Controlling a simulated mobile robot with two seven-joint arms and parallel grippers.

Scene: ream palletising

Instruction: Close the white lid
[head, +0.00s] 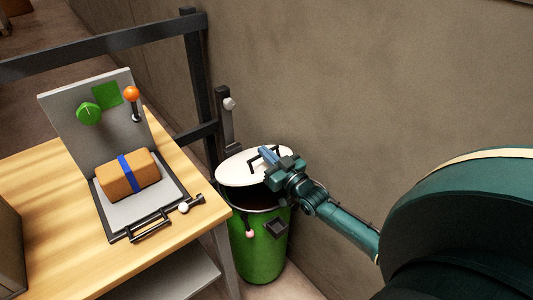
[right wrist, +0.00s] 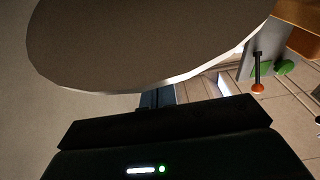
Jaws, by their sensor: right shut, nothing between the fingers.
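The white lid (head: 236,172) sits tilted up at the back of a green bin (head: 262,250); the bin's dark opening shows below its front edge. A black handle (head: 254,160) is on the lid. My right gripper (head: 268,156) is shut and empty, over the lid's right side by the handle; I cannot tell whether it touches. In the right wrist view the lid (right wrist: 150,40) is a large shaded disc with a pale rim, just beyond the fingers (right wrist: 157,97). My left gripper is not in view.
A wooden table (head: 60,240) at left holds a grey fixture (head: 75,110) with a wrapped brown ream (head: 125,178), a green knob (head: 89,113) and an orange-tipped lever (head: 132,95). A dark rail (head: 100,50) and a wall (head: 350,80) stand behind the bin.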

